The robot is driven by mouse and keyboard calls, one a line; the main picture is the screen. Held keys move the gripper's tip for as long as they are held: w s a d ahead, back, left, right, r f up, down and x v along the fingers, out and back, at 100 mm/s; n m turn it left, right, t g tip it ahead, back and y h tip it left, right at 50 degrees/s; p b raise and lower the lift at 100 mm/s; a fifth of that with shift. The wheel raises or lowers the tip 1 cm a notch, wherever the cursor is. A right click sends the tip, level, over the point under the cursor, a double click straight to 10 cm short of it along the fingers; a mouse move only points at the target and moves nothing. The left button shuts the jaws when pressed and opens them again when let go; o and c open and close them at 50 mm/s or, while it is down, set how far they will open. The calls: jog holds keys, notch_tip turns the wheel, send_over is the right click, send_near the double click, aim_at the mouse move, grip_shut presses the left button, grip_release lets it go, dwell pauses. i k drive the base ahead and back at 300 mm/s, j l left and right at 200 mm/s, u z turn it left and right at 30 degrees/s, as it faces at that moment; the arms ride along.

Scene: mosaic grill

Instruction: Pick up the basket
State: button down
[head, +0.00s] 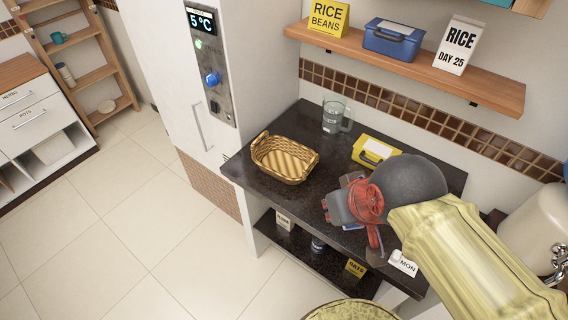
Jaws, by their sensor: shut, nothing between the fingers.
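The wicker basket (284,160) is tan and oval with a raised handle at each end. It stands upright on the dark counter (236,170), near its left end, and looks empty. My gripper (334,212) is over the counter to the right of the basket and nearer the front edge. It is apart from the basket. The gripper is shut with nothing in it, and my arm comes in from the lower right. The counter behind my gripper is partly hidden by my arm.
A glass mug (335,116) stands behind the basket. A yellow box (376,151) sits to its right, close to my arm. A wall shelf (410,65) holds boxes above. A tall white cabinet (190,100) stands left of the counter. Floor at the left is clear.

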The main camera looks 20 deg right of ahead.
aim_at(289, 162)
jog(key=i+j, duration=0.15)
jog(key=j, duration=0.25)
jog(key=i+j, duration=0.2)
jog(key=j, duration=0.2)
jog(key=i+j, duration=0.15)
jog(key=j, duration=0.2)
jog(key=i+j+z, duration=0.1)
jog(key=j, duration=0.3)
jog(key=i, duration=0.05)
